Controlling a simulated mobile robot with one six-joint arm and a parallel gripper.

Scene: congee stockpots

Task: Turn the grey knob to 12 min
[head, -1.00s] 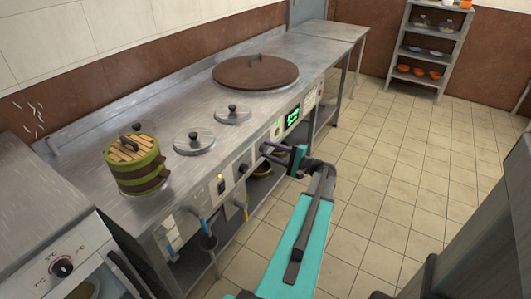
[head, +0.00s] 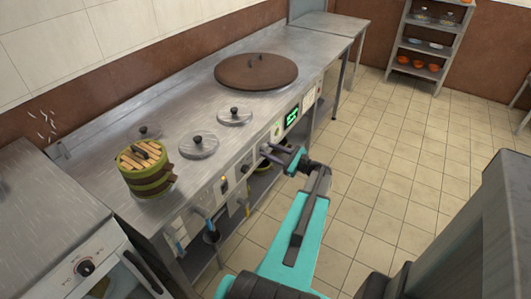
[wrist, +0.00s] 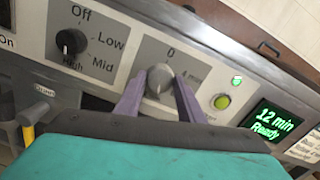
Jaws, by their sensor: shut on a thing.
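The grey knob (wrist: 159,76) sits on a grey dial plate in the wrist view, with "0" above it and a partly covered "min" mark to its right. My gripper (wrist: 159,92) is shut on the knob, one purple finger on each side. The lower part of the dial is hidden behind my fingers and wrist, and the knob's pointer is hard to make out. The green display (wrist: 271,121) to the right reads "12 min Ready". In the head view my gripper (head: 268,152) is at the counter's front panel, left of the display (head: 292,118).
A black knob (wrist: 70,41) marked Off, Low, Mid and High is left of the grey one. A steamer basket (head: 146,170) and pot lids stand on the counter (head: 110,195). The floor is open to the right.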

